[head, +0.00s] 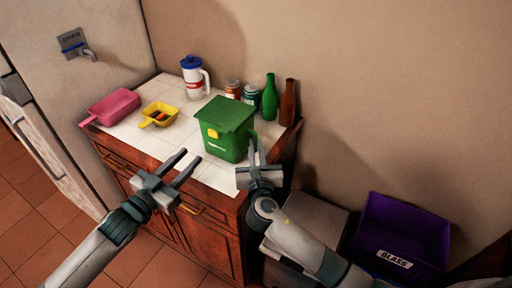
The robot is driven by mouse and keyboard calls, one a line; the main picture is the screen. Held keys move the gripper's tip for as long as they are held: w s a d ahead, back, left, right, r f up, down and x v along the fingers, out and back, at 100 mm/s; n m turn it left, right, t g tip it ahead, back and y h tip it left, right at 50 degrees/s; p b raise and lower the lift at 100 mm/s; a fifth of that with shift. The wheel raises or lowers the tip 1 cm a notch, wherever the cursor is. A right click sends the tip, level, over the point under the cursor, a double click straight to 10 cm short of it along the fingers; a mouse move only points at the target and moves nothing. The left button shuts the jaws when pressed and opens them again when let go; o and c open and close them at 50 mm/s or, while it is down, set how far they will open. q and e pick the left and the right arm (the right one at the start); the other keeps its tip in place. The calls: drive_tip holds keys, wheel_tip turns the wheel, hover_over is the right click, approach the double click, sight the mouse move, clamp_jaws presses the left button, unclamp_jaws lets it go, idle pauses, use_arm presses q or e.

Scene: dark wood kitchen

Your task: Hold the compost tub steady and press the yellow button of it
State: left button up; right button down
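The green compost tub (232,146) stands upright with its lid down near the front right of the white tiled counter top. Its yellow button (213,134) is on the front, just under the lid. My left gripper (191,157) is open and empty in front of the counter, below and left of the tub, with its fingers pointing up toward it. My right gripper (257,152) is at the tub's right side, fingers pointing up beside the wall of the tub. Whether it touches or grips the tub is unclear.
A purple bin (400,232) stands on the right.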

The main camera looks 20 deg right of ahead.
use_arm(q)
clamp_jaws()
idle(1.6)
